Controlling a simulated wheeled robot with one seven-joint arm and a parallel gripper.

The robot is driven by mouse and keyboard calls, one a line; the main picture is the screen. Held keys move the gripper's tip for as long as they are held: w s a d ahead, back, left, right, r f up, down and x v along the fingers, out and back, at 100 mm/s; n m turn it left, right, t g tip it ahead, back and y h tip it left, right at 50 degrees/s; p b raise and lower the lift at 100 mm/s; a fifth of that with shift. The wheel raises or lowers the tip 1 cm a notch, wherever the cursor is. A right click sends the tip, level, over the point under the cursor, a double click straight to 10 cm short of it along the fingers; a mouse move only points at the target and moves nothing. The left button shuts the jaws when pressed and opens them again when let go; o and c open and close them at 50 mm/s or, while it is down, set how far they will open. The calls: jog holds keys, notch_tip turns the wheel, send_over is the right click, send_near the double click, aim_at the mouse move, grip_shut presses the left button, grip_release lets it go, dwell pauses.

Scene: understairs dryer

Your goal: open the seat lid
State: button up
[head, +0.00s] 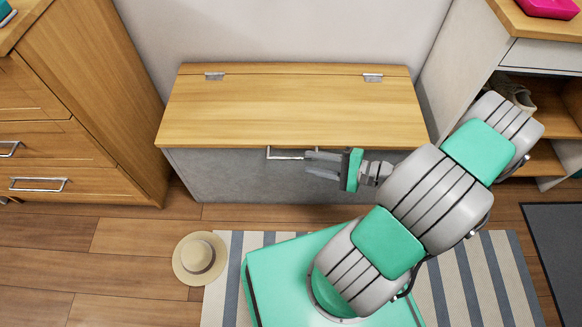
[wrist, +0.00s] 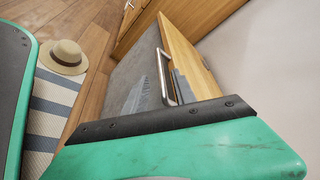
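The seat lid (head: 290,110) is a closed wooden top on a grey bench box (head: 225,175). Two metal hinges (head: 214,76) (head: 373,77) sit along its back. A metal bar handle (head: 284,156) is at the front, just under the lid's edge; it also shows in the wrist view (wrist: 163,76). My gripper (head: 308,163) is at the right end of the handle, its fingers pointing left. I cannot tell whether a fingertip touches the handle.
A wooden drawer chest (head: 85,95) stands left of the bench, and a shelf unit with shoes (head: 515,92) stands right. A straw hat (head: 200,258) lies on the floor beside a striped rug (head: 485,285). The lid's top is bare, with a wall behind.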

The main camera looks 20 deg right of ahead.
aim_at(291, 158)
jog(key=b+x, duration=0.2)
jog(key=x, duration=0.4)
jog(key=shift+a, duration=0.15)
jog(key=shift+w+a, duration=0.35)
grip_shut()
dwell(0.8)
